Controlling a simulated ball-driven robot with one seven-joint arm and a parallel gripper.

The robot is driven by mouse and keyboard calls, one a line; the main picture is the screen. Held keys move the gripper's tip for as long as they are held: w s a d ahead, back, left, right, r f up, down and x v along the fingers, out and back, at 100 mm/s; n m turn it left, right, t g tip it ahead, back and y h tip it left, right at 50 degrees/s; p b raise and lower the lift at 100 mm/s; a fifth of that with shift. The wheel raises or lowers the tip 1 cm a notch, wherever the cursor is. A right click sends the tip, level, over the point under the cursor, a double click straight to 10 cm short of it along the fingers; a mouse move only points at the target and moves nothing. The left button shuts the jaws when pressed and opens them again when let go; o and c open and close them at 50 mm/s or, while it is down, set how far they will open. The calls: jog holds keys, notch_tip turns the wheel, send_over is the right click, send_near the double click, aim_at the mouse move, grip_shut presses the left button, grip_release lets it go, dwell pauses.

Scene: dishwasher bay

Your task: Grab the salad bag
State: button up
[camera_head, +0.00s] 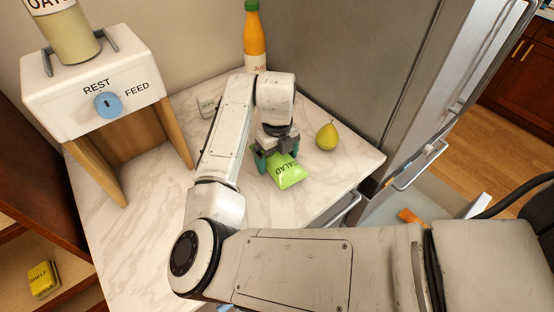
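The salad bag (287,174) is a green packet with the word SALAD, on the white marble counter near its front right part. My gripper (277,157) points down over its far end. Its teal fingertips are apart, one on each side of that end. The gripper hides the top of the bag. I cannot tell whether the fingers press on the bag or only stand around it, or whether the bag is clear of the counter.
An orange juice bottle (254,40) and a small labelled box (208,106) are behind. A white dispenser (92,84) with a blue knob is at left. A grey fridge (345,60) borders the counter at right.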

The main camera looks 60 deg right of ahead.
jog(key=c, duration=0.9)
jog(key=shift+r, duration=0.15)
